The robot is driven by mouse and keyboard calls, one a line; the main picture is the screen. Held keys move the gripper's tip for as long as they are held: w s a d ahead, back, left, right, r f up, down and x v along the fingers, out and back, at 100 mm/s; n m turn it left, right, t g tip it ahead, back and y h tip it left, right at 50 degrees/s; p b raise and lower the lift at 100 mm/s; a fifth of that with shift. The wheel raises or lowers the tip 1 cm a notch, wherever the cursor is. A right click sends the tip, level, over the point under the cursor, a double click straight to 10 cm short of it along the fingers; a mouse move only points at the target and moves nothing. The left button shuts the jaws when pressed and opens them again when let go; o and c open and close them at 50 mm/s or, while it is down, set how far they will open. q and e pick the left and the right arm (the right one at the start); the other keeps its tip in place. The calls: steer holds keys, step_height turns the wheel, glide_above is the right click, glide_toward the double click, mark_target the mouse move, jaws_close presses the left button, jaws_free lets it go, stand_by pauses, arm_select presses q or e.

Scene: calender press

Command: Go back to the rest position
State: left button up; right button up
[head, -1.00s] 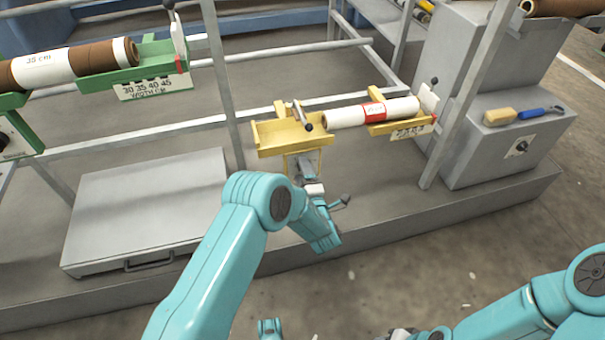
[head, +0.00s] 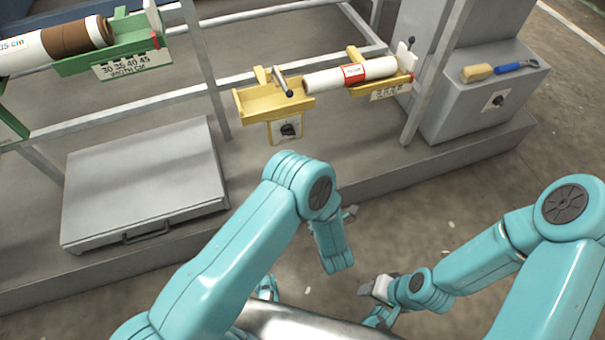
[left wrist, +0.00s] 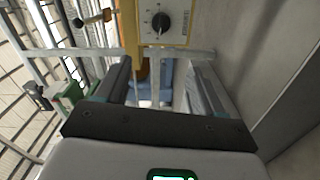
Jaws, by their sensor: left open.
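My left gripper (left wrist: 160,68) is open and empty in the left wrist view, with a finger on each side. In the head view, my left forearm hides most of it; a small grey part (head: 349,213) shows beside the forearm. It is apart from the yellow holder (head: 258,103), whose dial plate (head: 288,130) hangs below it. The black dial also shows in the left wrist view (left wrist: 161,22), beyond the fingers. My right gripper (head: 376,290) is low, in front of the platform; its jaws are too unclear to read.
A white roll with a red label (head: 330,77) rests on the yellow holders. A green holder (head: 110,55) bears a brown roll (head: 78,36). A grey lidded box (head: 145,180) stands on the platform. A sponge (head: 477,72) and a blue-handled tool (head: 515,66) lie on a cabinet. Floor in front is clear.

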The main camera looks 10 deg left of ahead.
stand_by(0.4)
arm_select(q)
steer(key=a+f+m+g+h, duration=0.15)
steer(key=a+g, duration=0.25)
steer(key=a, duration=1.1)
steer(key=s+d+f+m+g+h, duration=0.3)
steer(key=s+d+m+g+h, duration=0.3)
steer(key=s+m, duration=0.45)
steer(key=s+d+f+m+g+h, duration=0.3)
steer(key=s+d+m+g+h, duration=0.2)
steer(key=s+d+m+h, duration=0.5)
step_height(320, 180, up, 27)
steer(key=s+a+n+y+p, duration=0.1)
steer(key=a+y+p, duration=0.1)
steer(key=p, duration=2.5)
steer(key=shift+s+a+y+p, duration=0.25)
steer(key=shift+y+p, duration=0.1)
steer(key=shift+y, duration=0.4)
